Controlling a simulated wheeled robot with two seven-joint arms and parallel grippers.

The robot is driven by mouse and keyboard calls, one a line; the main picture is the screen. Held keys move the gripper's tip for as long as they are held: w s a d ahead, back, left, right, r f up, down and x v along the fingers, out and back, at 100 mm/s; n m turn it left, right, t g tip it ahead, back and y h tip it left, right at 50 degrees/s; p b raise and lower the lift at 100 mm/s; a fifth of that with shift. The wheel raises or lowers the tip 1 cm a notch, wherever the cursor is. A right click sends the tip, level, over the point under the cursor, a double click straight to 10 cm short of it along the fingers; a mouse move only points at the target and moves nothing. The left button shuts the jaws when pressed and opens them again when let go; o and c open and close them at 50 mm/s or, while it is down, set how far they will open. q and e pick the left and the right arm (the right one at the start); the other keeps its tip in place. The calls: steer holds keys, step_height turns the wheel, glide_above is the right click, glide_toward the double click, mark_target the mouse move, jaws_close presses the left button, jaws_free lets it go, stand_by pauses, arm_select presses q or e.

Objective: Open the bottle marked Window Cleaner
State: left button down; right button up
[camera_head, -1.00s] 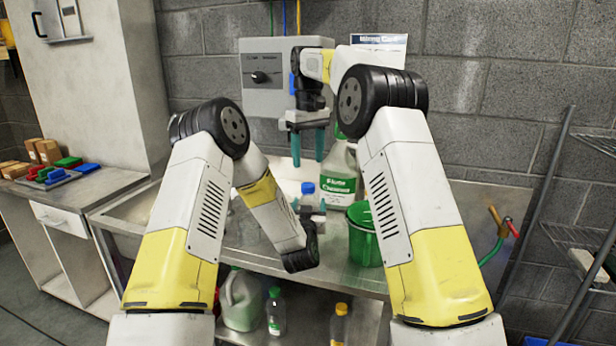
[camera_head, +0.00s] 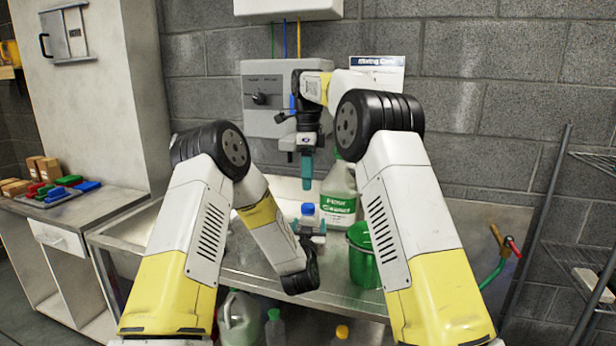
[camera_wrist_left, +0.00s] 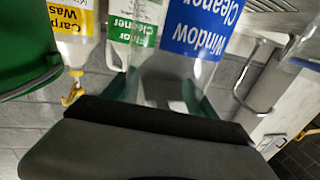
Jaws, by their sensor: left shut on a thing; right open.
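The Window Cleaner bottle is clear with a blue label (camera_wrist_left: 200,28), which reads upside down in the left wrist view. In the head view its blue cap (camera_head: 308,209) shows, while my left arm hides most of its body. My left gripper (camera_head: 312,230) is shut on the bottle; its green fingers lie on both sides of it in the left wrist view (camera_wrist_left: 165,92). My right gripper (camera_head: 307,188) is open and points down above the blue cap, apart from it. It is seen edge-on, so its fingers overlap.
A Floor Cleaner bottle (camera_head: 338,203) stands close behind at the right. A green container (camera_head: 364,262) stands on the metal counter, right of the held bottle. A Carpet Wash bottle (camera_wrist_left: 73,22) shows in the left wrist view. A grey control box (camera_head: 268,118) is on the wall behind.

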mark_target(308, 206)
steer(key=m, duration=0.6)
steer(key=shift+m, duration=0.3)
steer(key=shift+f, duration=0.6)
step_height(308, 206, down, 7)
steer(key=shift+r, duration=0.1)
